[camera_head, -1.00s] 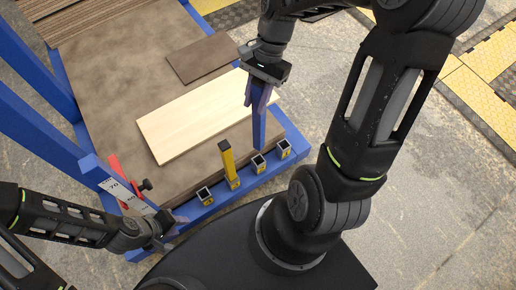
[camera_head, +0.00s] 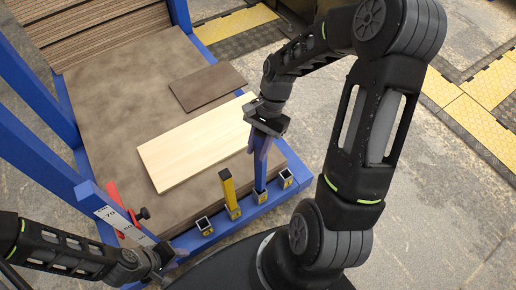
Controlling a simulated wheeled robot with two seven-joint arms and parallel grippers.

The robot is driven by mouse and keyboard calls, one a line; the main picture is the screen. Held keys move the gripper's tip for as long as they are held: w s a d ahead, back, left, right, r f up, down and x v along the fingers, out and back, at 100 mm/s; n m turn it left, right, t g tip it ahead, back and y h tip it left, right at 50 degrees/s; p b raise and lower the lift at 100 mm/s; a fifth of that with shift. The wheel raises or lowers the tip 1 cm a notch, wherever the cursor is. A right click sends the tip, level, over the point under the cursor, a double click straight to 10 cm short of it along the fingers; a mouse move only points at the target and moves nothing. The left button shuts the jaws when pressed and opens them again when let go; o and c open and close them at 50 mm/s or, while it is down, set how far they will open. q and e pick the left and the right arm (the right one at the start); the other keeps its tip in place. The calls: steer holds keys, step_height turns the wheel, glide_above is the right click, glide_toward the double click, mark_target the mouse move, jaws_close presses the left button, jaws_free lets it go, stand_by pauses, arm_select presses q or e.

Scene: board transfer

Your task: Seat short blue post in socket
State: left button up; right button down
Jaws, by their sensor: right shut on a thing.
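My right gripper (camera_head: 261,146) is shut on the top of a short blue post (camera_head: 260,173). The post is held upright, and its lower end meets the third socket from the left (camera_head: 260,197) in the picture. I cannot tell whether the end is inside the socket or just above it. A yellow post (camera_head: 229,189) stands upright in the socket to its left. My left gripper (camera_head: 166,257) is low at the left, by the blue frame's near edge, away from the post; its jaws are too small to read.
Empty sockets stand at the left end (camera_head: 204,225) and right end (camera_head: 286,179) of the row on the blue frame (camera_head: 220,232). A pale board (camera_head: 195,145) and a small brown board (camera_head: 208,86) lie on the large brown board. A red part (camera_head: 113,196) is at the left.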

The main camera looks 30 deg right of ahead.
steer(key=shift+f, duration=0.15)
steer(key=shift+f+b, duration=0.3)
steer(key=shift+f, duration=0.2)
steer(key=c, duration=1.1)
jaws_free()
steer(key=shift+r, duration=0.25)
steer(key=p+v, duration=0.3)
steer(key=v, duration=0.9)
steer(key=shift+r, duration=0.35)
